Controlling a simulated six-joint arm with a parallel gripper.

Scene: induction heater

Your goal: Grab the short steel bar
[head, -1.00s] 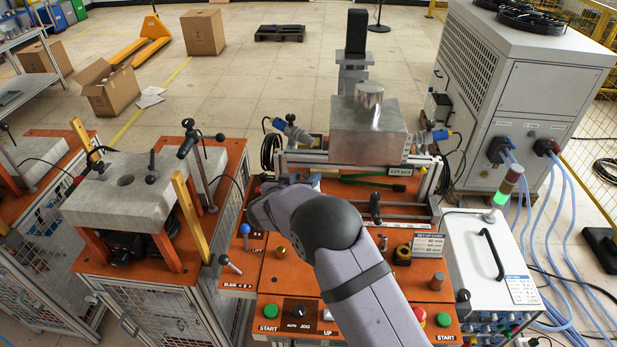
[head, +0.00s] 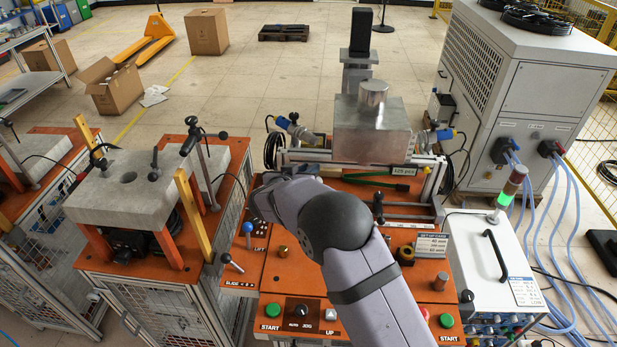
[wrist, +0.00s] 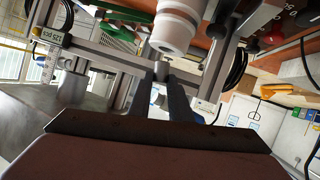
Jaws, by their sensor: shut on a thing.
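My gripper (wrist: 163,82) shows in the wrist view as two dark fingers pointing up from the middle of the picture. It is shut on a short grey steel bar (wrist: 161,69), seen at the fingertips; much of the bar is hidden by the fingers. A white and grey cylindrical part (wrist: 176,28) shows just beyond the bar, and I cannot tell whether they touch. In the head view my arm hides the gripper and the bar, over the left side of the orange machine top.
The orange machine top (head: 300,292) carries buttons, levers and a metal rail frame (head: 440,185). A steel block (head: 372,130) stands at its back. A grey machine (head: 140,185) is left, a white control box (head: 490,260) right. A green-handled tool (head: 375,183) lies near the frame.

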